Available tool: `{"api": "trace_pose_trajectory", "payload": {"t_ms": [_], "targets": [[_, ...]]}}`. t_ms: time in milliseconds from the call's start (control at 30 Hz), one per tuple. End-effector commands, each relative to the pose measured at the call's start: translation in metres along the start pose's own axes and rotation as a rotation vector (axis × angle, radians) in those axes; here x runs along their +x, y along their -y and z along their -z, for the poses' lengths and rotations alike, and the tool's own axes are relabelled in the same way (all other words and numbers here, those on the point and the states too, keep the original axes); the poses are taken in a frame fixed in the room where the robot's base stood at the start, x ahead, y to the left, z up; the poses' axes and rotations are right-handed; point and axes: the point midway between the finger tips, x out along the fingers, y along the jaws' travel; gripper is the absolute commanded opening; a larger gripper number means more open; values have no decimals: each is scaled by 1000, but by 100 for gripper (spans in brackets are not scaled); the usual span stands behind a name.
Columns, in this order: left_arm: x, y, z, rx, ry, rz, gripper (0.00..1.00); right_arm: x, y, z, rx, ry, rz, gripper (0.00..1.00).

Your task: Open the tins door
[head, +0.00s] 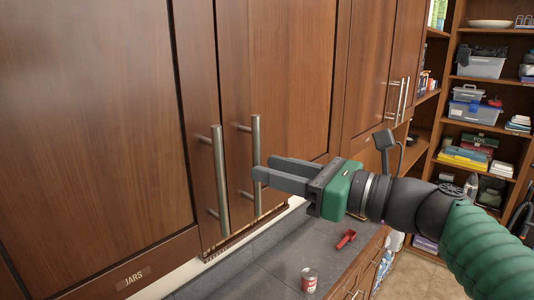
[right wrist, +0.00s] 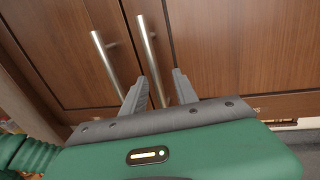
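Two brown wooden cabinet doors meet side by side and look closed. The left door has a long metal bar handle (head: 219,180), and the right door (head: 288,75) has a similar handle (head: 256,140). A "JARS" label (head: 133,277) sits below the left cabinet panel; I cannot read a tins label. My right gripper (head: 261,167) is open, with its fingertips at the right door's handle. In the right wrist view, that handle (right wrist: 150,55) runs down into the gap between the open fingers (right wrist: 160,88). Contact cannot be told. My left gripper is out of view.
A grey counter (head: 262,262) lies below the cabinets, with a red-and-white tin (head: 309,280) and a red scoop (head: 346,239) on it. More cabinet doors (head: 372,70) continue to the right. Open shelves (head: 485,80) with boxes stand at the far right.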

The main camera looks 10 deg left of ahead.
Motion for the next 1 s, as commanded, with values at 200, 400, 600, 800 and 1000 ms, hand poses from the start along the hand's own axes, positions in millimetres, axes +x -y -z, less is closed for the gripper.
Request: {"api": "trace_pose_trajectory", "payload": {"t_ms": [200,400,600,800,1000], "targets": [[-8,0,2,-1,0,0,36,21,-2,0,-1,-2,-2,35],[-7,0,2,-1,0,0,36,19,0,1,-1,0,-2,35],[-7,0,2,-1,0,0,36,18,0,1,-1,0,-1,10],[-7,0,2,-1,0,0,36,18,1,1,0,0,1,0],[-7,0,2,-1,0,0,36,18,1,1,0,0,2,0]]}}
